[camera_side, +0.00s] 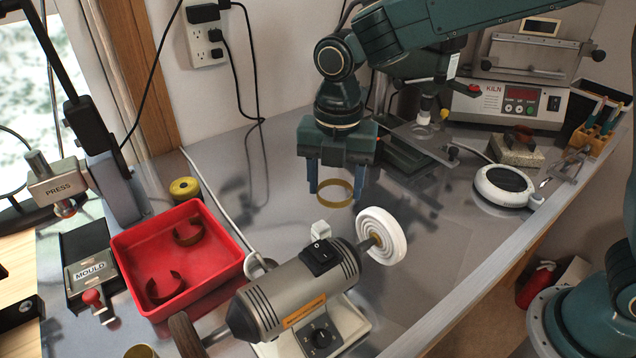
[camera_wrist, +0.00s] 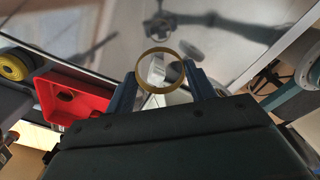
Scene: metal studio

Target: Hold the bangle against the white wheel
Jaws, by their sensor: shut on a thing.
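The bangle (camera_side: 335,206) is a thin brass-coloured ring. My gripper (camera_side: 335,197) is shut on it, with one blue finger at each side. In the wrist view the bangle (camera_wrist: 160,92) shows as a full ring between the fingers, with something white seen through it. The white wheel (camera_side: 393,232) is a ridged disc on the right end of the shaft of a grey bench motor (camera_side: 290,291). In the side view the bangle is above and left of the wheel in the picture, with a visible gap between them. They do not appear to touch.
A red tray (camera_side: 128,243) with two dark, open bands is left of the motor. A yellow roll (camera_side: 184,188) lies behind it. A mould (camera_side: 88,262) and press (camera_side: 58,182) are at far left. A kiln (camera_side: 508,105) and round white device (camera_side: 505,188) are at the back right.

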